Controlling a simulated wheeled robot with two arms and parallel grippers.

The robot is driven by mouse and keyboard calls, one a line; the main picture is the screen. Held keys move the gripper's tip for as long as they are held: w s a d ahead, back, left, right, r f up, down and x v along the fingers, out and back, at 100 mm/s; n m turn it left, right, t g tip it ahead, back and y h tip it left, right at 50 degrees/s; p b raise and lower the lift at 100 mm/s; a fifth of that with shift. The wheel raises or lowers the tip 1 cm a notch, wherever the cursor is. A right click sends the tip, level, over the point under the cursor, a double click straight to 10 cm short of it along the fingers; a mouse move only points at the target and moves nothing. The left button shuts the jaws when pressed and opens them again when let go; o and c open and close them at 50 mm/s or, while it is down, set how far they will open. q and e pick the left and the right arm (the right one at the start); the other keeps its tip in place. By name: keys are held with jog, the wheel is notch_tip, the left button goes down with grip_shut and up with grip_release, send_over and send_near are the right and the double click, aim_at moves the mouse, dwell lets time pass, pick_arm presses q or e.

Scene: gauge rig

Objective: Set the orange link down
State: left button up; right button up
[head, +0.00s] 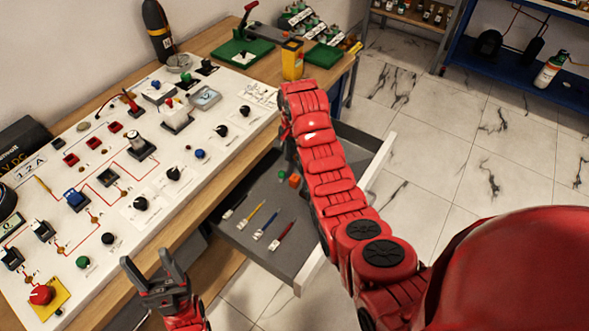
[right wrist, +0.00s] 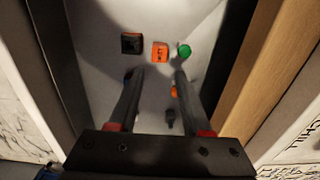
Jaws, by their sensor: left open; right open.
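The orange link, a small orange block with dark marks (right wrist: 160,51), lies on the floor of the open drawer (head: 240,225) in the right wrist view. It is just beyond the tips of my right gripper (right wrist: 160,73), whose fingers are apart with nothing held between them. In the head view my right gripper is hidden behind my right arm. An orange piece (head: 294,180) shows there beside that arm; I cannot tell if it is the same block. My left gripper (head: 148,260) is open and empty near the front edge of the bench.
Beside the block lie a black block (right wrist: 131,43) and a green round piece (right wrist: 184,50). Several brushes (head: 265,224) lie in the near part of the drawer. The white control panel (head: 115,215) covers much of the bench. Drawer walls flank my right gripper.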

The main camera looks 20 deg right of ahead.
notch_tip(320, 180, up, 3)
jog(key=shift+f+p, duration=0.1)
jog(key=shift+p, duration=1)
jog(key=shift+s+f, duration=0.1)
